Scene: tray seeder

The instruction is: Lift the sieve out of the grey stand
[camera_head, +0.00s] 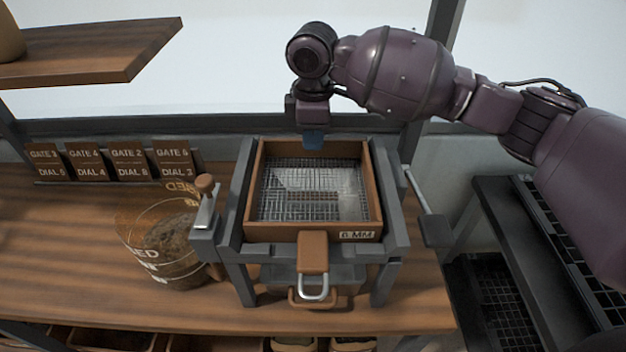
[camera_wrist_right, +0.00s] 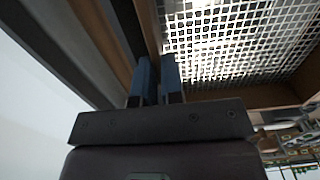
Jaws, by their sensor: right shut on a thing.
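The sieve (camera_head: 314,234) is a square wooden frame with a wire mesh floor and a "6 MM" label on its front wall. It sits inside the top of the grey stand (camera_head: 231,225) and looks level. My right gripper (camera_head: 313,141) reaches down at the middle of the sieve's back wall. In the right wrist view its blue fingers (camera_wrist_right: 157,82) are close together on the sieve's wooden wall, with the mesh (camera_wrist_right: 235,40) beside them. The gripped part is mostly hidden by the fingers. My left gripper is not in view.
A clear bucket (camera_head: 162,245) of dark material stands left of the stand. A lever with a wooden knob (camera_head: 205,186) is at its left side, a grey lever (camera_head: 428,215) at its right. Several gate signs (camera_head: 112,160) stand behind left.

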